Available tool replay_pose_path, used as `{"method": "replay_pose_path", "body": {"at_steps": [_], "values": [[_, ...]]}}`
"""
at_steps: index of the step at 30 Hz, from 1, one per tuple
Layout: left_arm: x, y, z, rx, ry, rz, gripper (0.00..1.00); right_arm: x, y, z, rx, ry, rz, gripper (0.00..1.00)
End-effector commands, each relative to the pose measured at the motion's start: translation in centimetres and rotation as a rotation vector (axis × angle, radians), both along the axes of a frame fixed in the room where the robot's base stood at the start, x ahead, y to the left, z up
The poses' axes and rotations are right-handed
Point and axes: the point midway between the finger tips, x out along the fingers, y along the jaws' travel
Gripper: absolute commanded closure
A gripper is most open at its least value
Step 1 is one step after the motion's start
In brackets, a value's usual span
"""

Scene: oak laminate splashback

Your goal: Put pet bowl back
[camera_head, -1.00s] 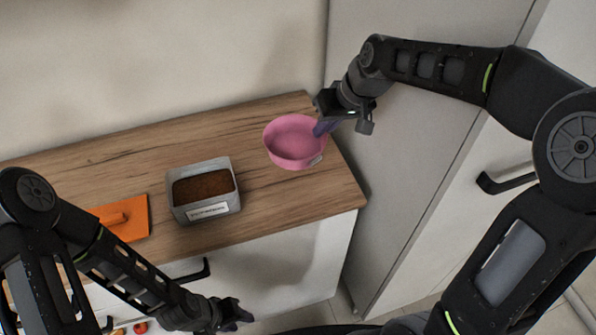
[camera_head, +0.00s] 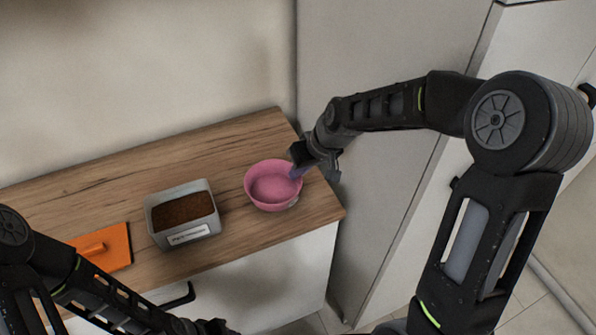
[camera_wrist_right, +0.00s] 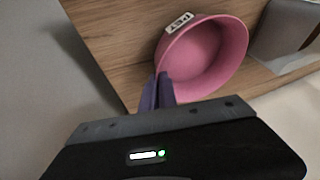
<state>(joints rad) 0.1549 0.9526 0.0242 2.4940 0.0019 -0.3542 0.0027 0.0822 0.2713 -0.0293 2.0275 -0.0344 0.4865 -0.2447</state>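The pink pet bowl (camera_head: 272,187) is at the right end of the wooden counter, its opening facing up. Its white "PET" label shows in the right wrist view (camera_wrist_right: 180,22). My right gripper (camera_head: 298,172) is at the bowl's back right rim. In the right wrist view its purple fingers (camera_wrist_right: 157,90) are close together with the bowl's wall between them. I cannot tell whether the bowl touches the counter or hangs just above it. My left gripper (camera_head: 215,327) is at the bottom edge, mostly cut off, away from the bowl.
A grey container (camera_head: 186,240) with brown contents and a label stands left of the bowl on the wooden counter (camera_head: 240,245). An orange board (camera_head: 117,250) lies further left. A tall grey cabinet side (camera_head: 385,60) borders the counter's right end.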

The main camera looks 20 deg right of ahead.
Motion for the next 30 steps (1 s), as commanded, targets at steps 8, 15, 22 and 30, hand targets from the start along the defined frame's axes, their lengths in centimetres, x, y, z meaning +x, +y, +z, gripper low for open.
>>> {"method": "replay_pose_path", "body": {"at_steps": [8, 15, 22, 30], "values": [[-0.02, 0.01, 0.08, 0.001, 0.0, 0.0, 0.64, 0.03, 0.0, -0.73, 0.0, -0.002, 0.0, 1.0], [0.01, -0.01, -0.19, 0.0, 0.0, 0.0, 0.64, 0.0, 0.0, -1.03, 0.0, -0.001, 0.0, 0.94], [0.01, -0.01, -0.18, -0.001, 0.0, 0.0, 0.64, 0.0, 0.0, -1.02, 0.0, -0.001, 0.0, 0.76], [0.01, -0.01, -0.04, 0.0, 0.0, 0.0, 0.64, 0.0, 0.0, -0.89, 0.0, -0.001, 0.0, 0.76]]}}
